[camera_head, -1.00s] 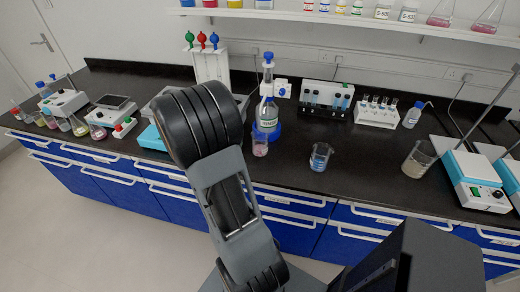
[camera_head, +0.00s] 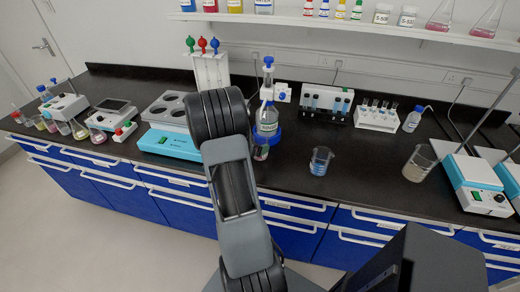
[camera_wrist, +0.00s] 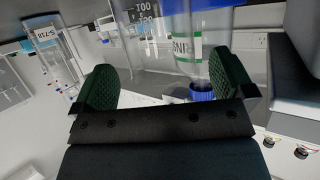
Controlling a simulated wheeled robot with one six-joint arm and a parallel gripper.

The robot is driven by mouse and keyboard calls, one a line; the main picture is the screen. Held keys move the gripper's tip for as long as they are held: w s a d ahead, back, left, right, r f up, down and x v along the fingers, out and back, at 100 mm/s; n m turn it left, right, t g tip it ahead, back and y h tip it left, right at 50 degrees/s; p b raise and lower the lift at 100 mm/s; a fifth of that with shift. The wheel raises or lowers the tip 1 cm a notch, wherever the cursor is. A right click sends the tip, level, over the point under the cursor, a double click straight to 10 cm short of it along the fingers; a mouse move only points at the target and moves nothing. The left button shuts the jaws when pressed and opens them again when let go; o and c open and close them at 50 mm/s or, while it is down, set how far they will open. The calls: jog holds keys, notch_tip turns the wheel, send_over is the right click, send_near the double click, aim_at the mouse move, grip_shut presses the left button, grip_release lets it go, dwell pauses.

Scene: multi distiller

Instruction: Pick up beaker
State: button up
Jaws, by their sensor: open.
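A clear glass beaker (camera_head: 320,161) with blue liquid stands on the black bench, right of centre. A second beaker (camera_head: 419,163) with greyish liquid stands further right. A small glass vessel (camera_head: 260,152) in front of the blue-capped bottle is partly hidden by my arm. In the wrist view, my gripper (camera_wrist: 160,76) is open, its two green pads apart with nothing gripped. A clear vessel with inverted scale marks (camera_wrist: 145,22) shows beyond the pads, near the left one. I cannot tell which beaker it is. My gripper is hidden behind my arm in the head view.
The blue-capped bottle (camera_head: 267,119) stands close to my arm; a green-labelled bottle (camera_wrist: 188,45) shows beyond the pads. Tube racks (camera_head: 377,117) and a hotplate (camera_head: 474,185) stand to the right, a turquoise device (camera_head: 168,143) to the left. The bench between both beakers is clear.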

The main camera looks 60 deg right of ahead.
jog(key=shift+x, duration=1.5)
jog(key=shift+c, duration=0.5)
jog(key=c, duration=1)
jog(key=shift+r, duration=0.25)
